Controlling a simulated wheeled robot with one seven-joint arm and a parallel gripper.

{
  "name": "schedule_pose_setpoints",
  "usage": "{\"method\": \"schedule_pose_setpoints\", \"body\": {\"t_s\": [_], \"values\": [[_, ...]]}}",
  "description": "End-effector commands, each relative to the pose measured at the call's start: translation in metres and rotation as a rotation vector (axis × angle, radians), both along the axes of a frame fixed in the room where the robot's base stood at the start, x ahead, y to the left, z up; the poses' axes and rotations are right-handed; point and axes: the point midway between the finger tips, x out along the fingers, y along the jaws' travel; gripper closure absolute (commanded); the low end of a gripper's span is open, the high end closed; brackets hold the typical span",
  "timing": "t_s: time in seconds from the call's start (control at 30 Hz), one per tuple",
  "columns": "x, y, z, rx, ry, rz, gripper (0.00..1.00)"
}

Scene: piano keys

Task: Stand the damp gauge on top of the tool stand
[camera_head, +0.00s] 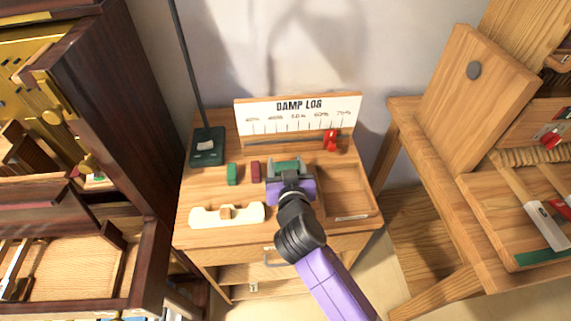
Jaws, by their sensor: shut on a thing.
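My gripper (288,171) is over the middle of the small wooden desk, reached from the front by my purple arm. It is shut on a green thing (287,165), only partly seen between the grey fingers. I cannot tell whether this is the damp gauge, or whether it touches the desk. No thing is plainly marked as the tool stand. A cream holder (240,214) with a small wooden block in its middle lies at the desk's front left. A green block (232,174) and a maroon block (255,171) stand just left of my gripper.
A "DAMP LOG" board (297,117) stands at the back, with a red piece (330,139) before it. A dark green lamp base (207,147) is at back left. A shallow tray (352,214) is at right. Dark piano casework (127,95) and a workbench (410,150) flank the desk.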

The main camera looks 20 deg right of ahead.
Motion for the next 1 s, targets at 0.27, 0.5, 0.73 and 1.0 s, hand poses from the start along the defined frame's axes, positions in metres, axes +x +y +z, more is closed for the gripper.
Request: {"method": "schedule_pose_setpoints", "body": {"t_s": [0.27, 0.5, 0.73, 1.0], "values": [[0.000, 0.000, -0.002, 0.000, 0.000, 0.000, 0.30], [0.000, 0.000, -0.002, 0.000, 0.000, 0.000, 0.22], [0.000, 0.000, 0.003, 0.000, 0.000, 0.000, 0.22], [-0.045, 0.015, 0.014, -0.001, -0.001, 0.002, 0.22]]}}
